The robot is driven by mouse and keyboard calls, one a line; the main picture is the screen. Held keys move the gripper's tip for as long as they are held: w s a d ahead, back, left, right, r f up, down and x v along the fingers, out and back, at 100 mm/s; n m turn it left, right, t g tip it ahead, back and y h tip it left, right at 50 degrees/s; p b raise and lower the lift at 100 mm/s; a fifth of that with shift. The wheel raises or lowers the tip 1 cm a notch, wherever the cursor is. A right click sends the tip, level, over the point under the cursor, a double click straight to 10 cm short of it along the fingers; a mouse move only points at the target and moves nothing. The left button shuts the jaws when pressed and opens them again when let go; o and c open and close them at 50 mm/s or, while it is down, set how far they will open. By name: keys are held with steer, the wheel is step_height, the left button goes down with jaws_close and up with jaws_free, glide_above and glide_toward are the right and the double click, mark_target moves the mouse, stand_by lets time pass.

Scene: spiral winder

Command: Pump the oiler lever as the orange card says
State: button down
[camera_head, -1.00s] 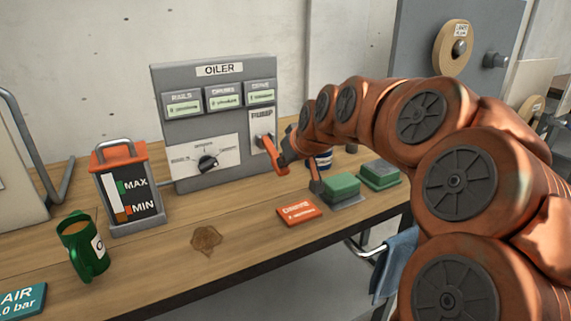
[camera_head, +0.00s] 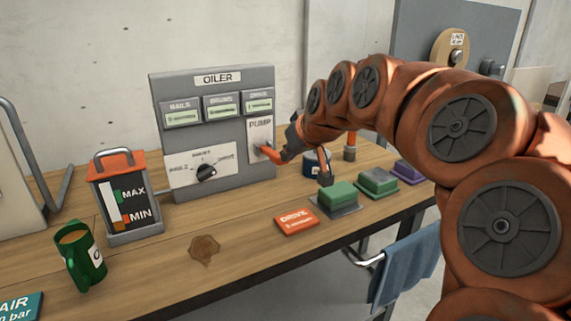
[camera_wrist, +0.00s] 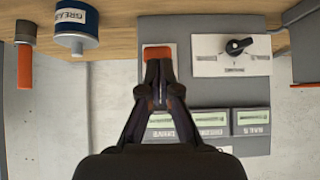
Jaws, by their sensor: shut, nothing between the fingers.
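The grey oiler panel (camera_head: 223,88) stands at the back of the bench, with three small displays and a selector knob (camera_head: 206,172) below them. The orange pump lever (camera_head: 271,153) sticks out under the PUMP label at its right. In the wrist view the panel is upside down and the lever's orange end (camera_wrist: 159,53) shows just beyond my gripper (camera_wrist: 160,97). My gripper is shut and empty, its tips at or very near the lever; contact cannot be told. The orange card (camera_head: 297,221) lies on the bench; it reads DRIVE, with a smaller line I cannot read.
A level gauge (camera_head: 125,200) marked MAX and MIN and a green mug (camera_head: 82,262) stand left. A blue grease can (camera_head: 316,163) is right of the lever. Green (camera_head: 337,196) and purple (camera_head: 408,172) blocks line the right side. A brown stain (camera_head: 204,248) marks the clear front.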

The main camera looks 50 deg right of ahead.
steer(key=v, duration=0.7)
steer(key=shift+r, duration=0.1)
stand_by(0.6)
